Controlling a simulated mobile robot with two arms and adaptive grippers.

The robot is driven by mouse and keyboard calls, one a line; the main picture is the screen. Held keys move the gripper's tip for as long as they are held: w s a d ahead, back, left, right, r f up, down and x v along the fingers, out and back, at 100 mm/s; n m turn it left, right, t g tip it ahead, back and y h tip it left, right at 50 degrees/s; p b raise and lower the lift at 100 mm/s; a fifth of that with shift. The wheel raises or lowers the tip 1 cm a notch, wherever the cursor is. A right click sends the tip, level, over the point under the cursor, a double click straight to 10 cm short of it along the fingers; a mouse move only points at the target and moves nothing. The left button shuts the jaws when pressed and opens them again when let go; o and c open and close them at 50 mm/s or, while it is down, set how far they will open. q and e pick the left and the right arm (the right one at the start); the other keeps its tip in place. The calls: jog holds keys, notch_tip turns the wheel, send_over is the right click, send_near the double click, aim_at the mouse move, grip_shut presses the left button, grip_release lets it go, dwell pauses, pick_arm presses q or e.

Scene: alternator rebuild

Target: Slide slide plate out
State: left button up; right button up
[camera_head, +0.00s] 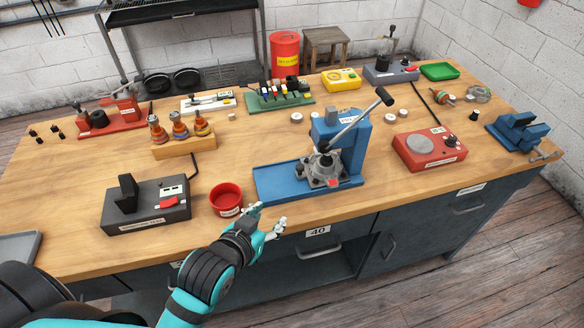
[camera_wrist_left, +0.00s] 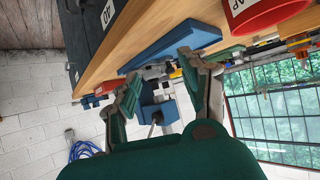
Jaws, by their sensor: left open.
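The blue press (camera_head: 340,140) stands at the front middle of the bench, its lever raised to the right. Its flat blue base (camera_head: 280,182) reaches left along the bench and also shows in the left wrist view (camera_wrist_left: 170,44). A grey metal housing (camera_head: 322,170) sits under the ram, with a small red tab (camera_head: 333,183) at its front. I cannot tell the slide plate apart from the base. My left gripper (camera_head: 268,216) is open and empty at the bench's front edge, just in front of the blue base. In the left wrist view its fingers (camera_wrist_left: 160,66) point toward the press.
A red cup (camera_head: 227,200) stands close left of the base. A dark switch box (camera_head: 147,206) is farther left, a red control box (camera_head: 430,150) to the right. A wooden stand (camera_head: 185,146) with several stacked parts is behind. Bench drawers with handles lie below the front edge.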

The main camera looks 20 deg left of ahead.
pick_arm(q)
notch_tip(320, 180, up, 4)
jog(key=w+r+t, duration=0.1)
jog(key=w+t, duration=0.1)
jog(key=p, duration=0.2)
send_near(300, 167)
jog(key=x, duration=0.8)
jog(key=shift+w, duration=0.3)
grip_shut()
